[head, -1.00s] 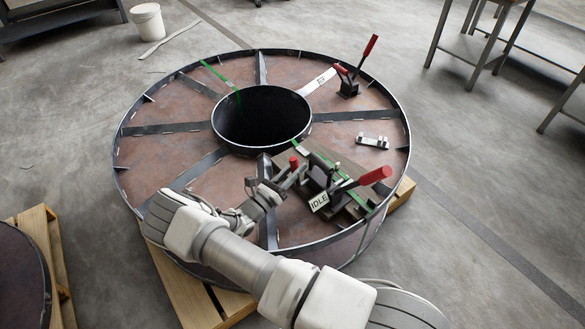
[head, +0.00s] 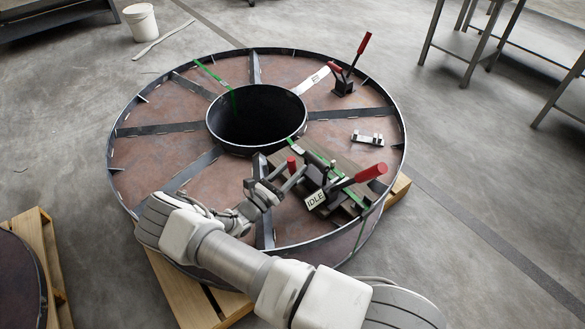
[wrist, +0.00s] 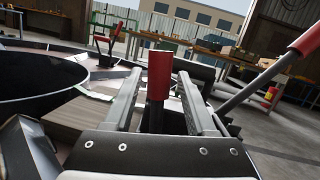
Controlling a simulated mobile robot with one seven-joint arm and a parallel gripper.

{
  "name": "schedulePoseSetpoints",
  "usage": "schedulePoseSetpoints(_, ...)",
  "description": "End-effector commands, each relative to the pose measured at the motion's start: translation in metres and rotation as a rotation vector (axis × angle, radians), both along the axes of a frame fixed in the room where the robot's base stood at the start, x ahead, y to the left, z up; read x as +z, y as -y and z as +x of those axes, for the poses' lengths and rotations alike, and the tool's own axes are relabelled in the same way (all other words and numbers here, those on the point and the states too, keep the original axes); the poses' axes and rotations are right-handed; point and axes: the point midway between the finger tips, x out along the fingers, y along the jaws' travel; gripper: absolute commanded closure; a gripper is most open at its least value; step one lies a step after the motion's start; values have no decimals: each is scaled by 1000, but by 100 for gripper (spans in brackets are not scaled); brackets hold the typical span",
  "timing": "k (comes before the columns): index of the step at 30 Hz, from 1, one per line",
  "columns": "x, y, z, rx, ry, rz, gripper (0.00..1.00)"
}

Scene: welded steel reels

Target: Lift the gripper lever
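The clamp fixture (head: 328,187) sits on the near right part of the big steel reel and carries an IDLE tag (head: 315,200). It has a short red-topped lever (head: 291,163) on its left and a long slanted lever with a red grip (head: 371,173) on its right. My gripper (head: 280,181) is at the short lever. In the wrist view, the fingers of my gripper (wrist: 160,90) are apart, with the short lever's red grip (wrist: 159,76) upright between them. Gaps show on both sides. The long lever (wrist: 303,43) is off to the right.
The reel (head: 160,150) has raised spokes, a rim and an open hub (head: 256,117). It lies on a wooden pallet (head: 180,290). Another red-handled clamp (head: 344,84) and a small metal bracket (head: 367,138) are on it. Steel tables (head: 500,60) stand at upper right.

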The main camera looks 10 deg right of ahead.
Motion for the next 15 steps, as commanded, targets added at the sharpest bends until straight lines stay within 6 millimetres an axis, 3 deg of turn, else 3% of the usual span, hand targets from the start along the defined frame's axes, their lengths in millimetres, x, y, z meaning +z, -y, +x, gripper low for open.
schedulePoseSetpoints(10, -1, -2, 0, 2, -2, 0, 38)
schedulePoseSetpoints(15, -4, -18, -10, 4, -3, 0, 38)
